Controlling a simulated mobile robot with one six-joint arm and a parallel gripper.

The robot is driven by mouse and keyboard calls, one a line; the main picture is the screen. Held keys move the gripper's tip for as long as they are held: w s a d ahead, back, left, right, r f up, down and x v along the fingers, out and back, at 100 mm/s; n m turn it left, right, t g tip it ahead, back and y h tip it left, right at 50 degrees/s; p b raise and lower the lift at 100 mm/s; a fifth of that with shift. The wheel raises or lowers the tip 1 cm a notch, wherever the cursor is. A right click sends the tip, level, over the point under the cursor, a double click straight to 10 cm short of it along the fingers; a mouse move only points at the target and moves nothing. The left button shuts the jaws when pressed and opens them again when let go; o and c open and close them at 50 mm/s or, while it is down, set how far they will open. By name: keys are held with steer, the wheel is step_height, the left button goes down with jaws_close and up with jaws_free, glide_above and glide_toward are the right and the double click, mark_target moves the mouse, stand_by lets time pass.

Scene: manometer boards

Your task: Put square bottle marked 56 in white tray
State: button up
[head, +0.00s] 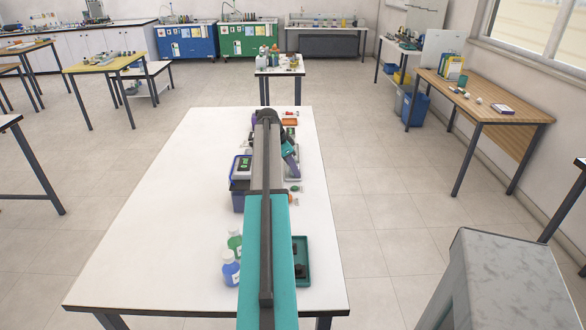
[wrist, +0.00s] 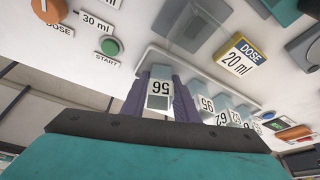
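The square bottle marked 56 (wrist: 159,88) shows in the wrist view, its label upside down in the picture. My gripper (wrist: 160,98) has its purple fingers close against both sides of the bottle and looks shut on it. I cannot tell whether the bottle's base touches the surface beneath. In the head view my arm hides the bottle, and my gripper is not clear there. A pale tray with a raised rim (wrist: 188,68) lies beside the bottles in the wrist view; I cannot tell if it is the white tray.
Other numbered bottles, including 95 (wrist: 206,104), stand in a row close to the right of my gripper. On the white table (head: 165,210), blue (head: 231,270) and green bottles stand left of my arm.

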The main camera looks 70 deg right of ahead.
steer(key=shift+o, duration=0.4)
steer(key=shift+r, duration=0.15)
steer(key=shift+w+r, duration=0.15)
steer(key=shift+r, duration=0.25)
steer(key=b+v, duration=0.2)
steer(key=v, duration=0.9)
steer(key=shift+r, duration=0.15)
